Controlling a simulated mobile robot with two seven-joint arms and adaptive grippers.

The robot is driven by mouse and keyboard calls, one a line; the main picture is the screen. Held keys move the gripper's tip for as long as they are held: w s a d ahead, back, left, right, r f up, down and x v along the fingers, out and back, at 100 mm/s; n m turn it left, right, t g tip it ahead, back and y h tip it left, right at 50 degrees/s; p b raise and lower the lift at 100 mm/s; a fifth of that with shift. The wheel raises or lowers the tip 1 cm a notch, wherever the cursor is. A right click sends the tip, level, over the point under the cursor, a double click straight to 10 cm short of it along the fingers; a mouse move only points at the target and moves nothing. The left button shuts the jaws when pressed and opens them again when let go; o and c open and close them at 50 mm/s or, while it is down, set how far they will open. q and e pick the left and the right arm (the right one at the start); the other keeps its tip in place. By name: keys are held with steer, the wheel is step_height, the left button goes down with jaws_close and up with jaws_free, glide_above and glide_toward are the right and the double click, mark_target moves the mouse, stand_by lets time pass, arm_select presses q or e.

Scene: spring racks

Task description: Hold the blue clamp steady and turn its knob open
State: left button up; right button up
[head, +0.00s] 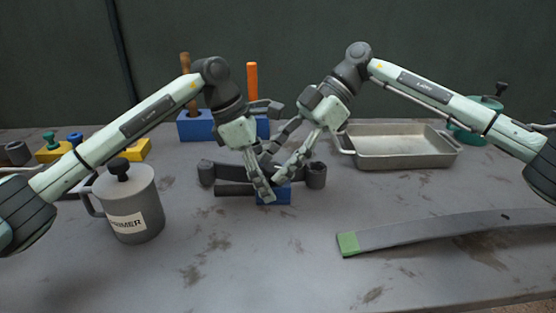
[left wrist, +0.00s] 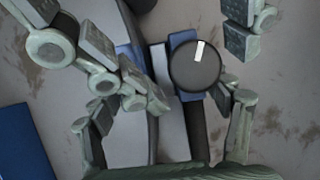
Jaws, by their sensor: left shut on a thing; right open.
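The blue clamp (head: 275,193) sits near the middle of the table, around dark spring leaves (head: 236,189); the grippers hide much of it. In the left wrist view its blue body (left wrist: 184,39) shows beside a round dark knob (left wrist: 194,70) with a white mark. My left gripper (head: 266,194) is shut on the clamp from the left and above. My right gripper (head: 275,167) is open, with its fingers just above and behind the clamp. In the left wrist view, fingers show on both sides of the knob, but I cannot tell whether they touch it.
A grey mug (head: 144,218) stands at left. A metal tray (head: 400,158) lies behind at right, and a long grey leaf with a green end (head: 348,244) lies front right. A blue tool block (head: 196,127) stands behind. The front middle of the table is clear.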

steer(key=c, duration=1.1)
steer(key=shift+w+a+n+g+h, duration=0.1)
steer(key=shift+n+g+h, duration=0.1)
steer(key=shift+n+g, duration=0.3)
steer(key=shift+w+a+n+g+h, duration=0.1)
steer(key=shift+n+g+h, duration=0.15)
steer(key=shift+n, duration=0.35)
steer(key=shift+d+n+g+h, duration=0.1)
steer(key=shift+n+g+h, duration=0.6)
steer(key=shift+n, duration=0.6)
steer(key=o, duration=1.1)
steer(key=shift+v, duration=3.75)
steer(key=shift+w+f, duration=0.1)
